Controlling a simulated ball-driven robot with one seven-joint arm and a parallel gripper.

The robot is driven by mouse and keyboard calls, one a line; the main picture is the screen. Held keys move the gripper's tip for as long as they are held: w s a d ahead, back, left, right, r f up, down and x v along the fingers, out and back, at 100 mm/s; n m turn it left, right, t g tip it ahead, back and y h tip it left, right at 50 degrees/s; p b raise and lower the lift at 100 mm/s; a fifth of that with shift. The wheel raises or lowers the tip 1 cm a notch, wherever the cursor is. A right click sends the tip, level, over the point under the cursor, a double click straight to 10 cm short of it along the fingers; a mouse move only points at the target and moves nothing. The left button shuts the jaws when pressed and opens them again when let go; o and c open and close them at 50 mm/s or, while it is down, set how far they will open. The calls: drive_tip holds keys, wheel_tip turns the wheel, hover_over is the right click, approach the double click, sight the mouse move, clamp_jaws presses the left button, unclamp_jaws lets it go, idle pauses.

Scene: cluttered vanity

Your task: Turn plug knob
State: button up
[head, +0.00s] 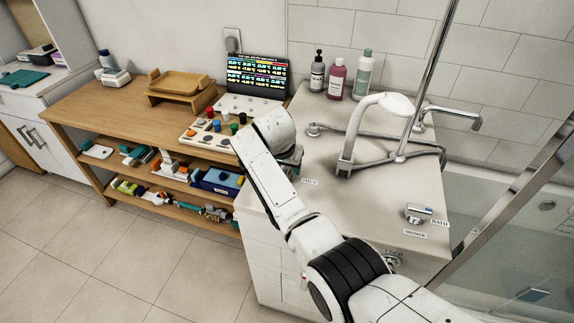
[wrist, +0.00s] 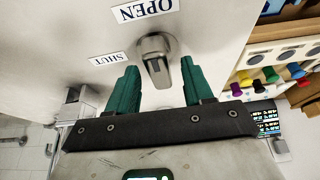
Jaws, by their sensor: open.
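The plug knob (wrist: 156,44) is a grey metal lever on a pale surface in the wrist view. An OPEN label (wrist: 145,10) and a SHUT label (wrist: 109,59) are beside it. My gripper (wrist: 159,64) is open, with one green finger to each side of the knob. The knob's lower end lies between the fingertips, with a visible gap at each side; I cannot tell the depth exactly.
A chrome faucet and hand shower (head: 350,138) stand on the counter, with several bottles (head: 337,76) behind. A bath/shower lever (head: 416,212) is at the front right. A wooden bench (head: 82,110) at left holds a coloured-button panel (head: 205,128) and a screen (head: 257,77).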

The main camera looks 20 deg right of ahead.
drive_tip(key=v, duration=1)
drive_tip(key=shift+r+b, duration=0.3)
drive_tip(key=shift+r, duration=0.1)
drive_tip(key=shift+s, duration=0.1)
